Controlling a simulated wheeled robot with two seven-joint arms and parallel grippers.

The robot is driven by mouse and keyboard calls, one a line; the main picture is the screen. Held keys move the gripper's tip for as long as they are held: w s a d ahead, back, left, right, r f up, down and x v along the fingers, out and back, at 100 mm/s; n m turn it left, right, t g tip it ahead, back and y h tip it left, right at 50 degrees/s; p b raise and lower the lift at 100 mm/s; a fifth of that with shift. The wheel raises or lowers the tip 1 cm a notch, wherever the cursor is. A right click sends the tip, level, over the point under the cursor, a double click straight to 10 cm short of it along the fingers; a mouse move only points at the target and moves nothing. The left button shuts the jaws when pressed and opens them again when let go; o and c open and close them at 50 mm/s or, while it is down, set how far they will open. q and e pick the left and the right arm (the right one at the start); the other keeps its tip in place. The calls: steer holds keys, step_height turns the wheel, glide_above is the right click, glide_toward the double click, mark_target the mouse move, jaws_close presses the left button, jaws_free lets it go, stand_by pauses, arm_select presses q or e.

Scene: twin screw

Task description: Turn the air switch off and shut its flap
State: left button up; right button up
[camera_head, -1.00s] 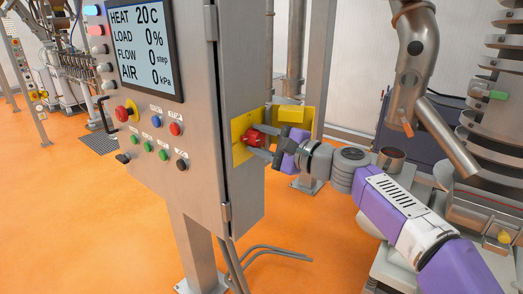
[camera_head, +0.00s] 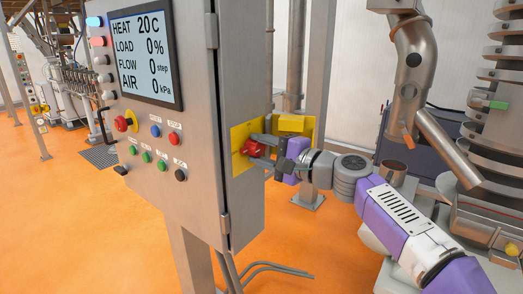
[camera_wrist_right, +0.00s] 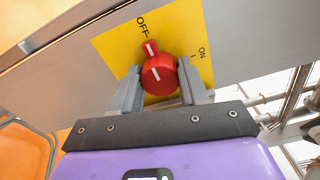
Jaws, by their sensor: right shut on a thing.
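The air switch is a red knob (camera_head: 252,148) on a yellow plate (camera_head: 238,134) on the side of the grey cabinet. My right gripper (camera_head: 258,149) is at the knob, with one finger above it and one below in the head view. In the right wrist view the fingers of the right gripper (camera_wrist_right: 159,72) stand on either side of the red knob (camera_wrist_right: 158,76), shut on it. The knob's white line points to the OFF mark; ON is to the right. The yellow flap (camera_head: 293,124) stands open beside the plate, behind my gripper. My left gripper is not in view.
The grey control cabinet (camera_head: 190,215) has a screen reading AIR 0 kPa and several buttons on its front. Curved metal pipes (camera_head: 413,60) and a ribbed machine stand at the right. Open orange floor lies below and to the left.

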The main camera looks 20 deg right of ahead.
steer(key=o, duration=1.1)
steer(key=shift+c, duration=0.2)
steer(key=v, duration=0.7)
steer(key=shift+s+d, duration=0.15)
steer(key=shift+s, duration=0.1)
